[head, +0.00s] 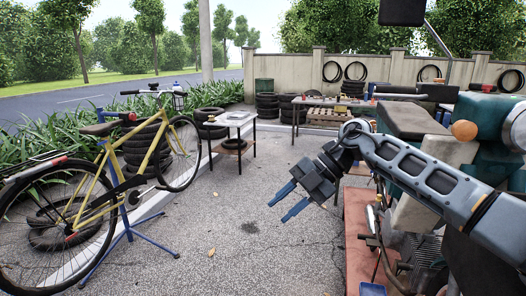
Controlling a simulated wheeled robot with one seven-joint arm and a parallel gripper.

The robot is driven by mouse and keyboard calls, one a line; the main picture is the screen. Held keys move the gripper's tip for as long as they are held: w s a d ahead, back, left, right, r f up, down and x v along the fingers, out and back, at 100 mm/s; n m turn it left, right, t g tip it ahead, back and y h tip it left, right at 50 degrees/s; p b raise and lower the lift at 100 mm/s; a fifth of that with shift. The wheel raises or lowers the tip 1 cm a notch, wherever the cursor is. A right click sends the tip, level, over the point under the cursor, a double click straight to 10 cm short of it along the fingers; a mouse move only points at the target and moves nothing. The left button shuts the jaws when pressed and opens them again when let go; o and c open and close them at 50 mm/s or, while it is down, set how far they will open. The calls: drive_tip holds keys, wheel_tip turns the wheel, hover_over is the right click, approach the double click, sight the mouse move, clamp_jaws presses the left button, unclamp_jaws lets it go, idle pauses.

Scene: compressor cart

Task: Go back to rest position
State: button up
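My gripper (288,201) is in the middle of the head view, at the end of my blue-grey arm, which reaches in from the right. Its two blue fingers point down and to the left and stand apart with a gap between them. Nothing is between the fingers. The gripper is held in the air over the grey paved ground and touches nothing visible.
A yellow bicycle (117,170) stands on a blue stand at the left. A small table (232,122) stands near the middle, and a workbench (320,102) runs along the back wall. Stacked tires (267,105) are by the wall. The paving (240,225) between bicycle and cart is clear.

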drive_tip(key=s+a+r+m+t+y, duration=0.1)
drive_tip(key=s+a+m+t+y, duration=0.2)
drive_tip(key=s+a+y, duration=1.35)
drive_tip(key=s+d+f+m+t+h, duration=0.3)
drive_tip(key=s+d+m+h, duration=0.5)
drive_tip(key=s+d, duration=0.3)
drive_tip(key=s+d+f+m+t+h, duration=0.4)
drive_tip(key=s+d+m+t+h, duration=0.2)
drive_tip(key=s+d+m+h, duration=0.3)
drive_tip(key=s+d+f+m+t+h, duration=0.3)
drive_tip(key=s+d+m+h, duration=0.6)
drive_tip(key=s+d, duration=0.4)
drive_tip(key=s+m+t, duration=0.1)
drive_tip(key=s, duration=0.3)
drive_tip(key=shift+f+m, duration=0.2)
drive_tip(key=shift+m, duration=0.1)
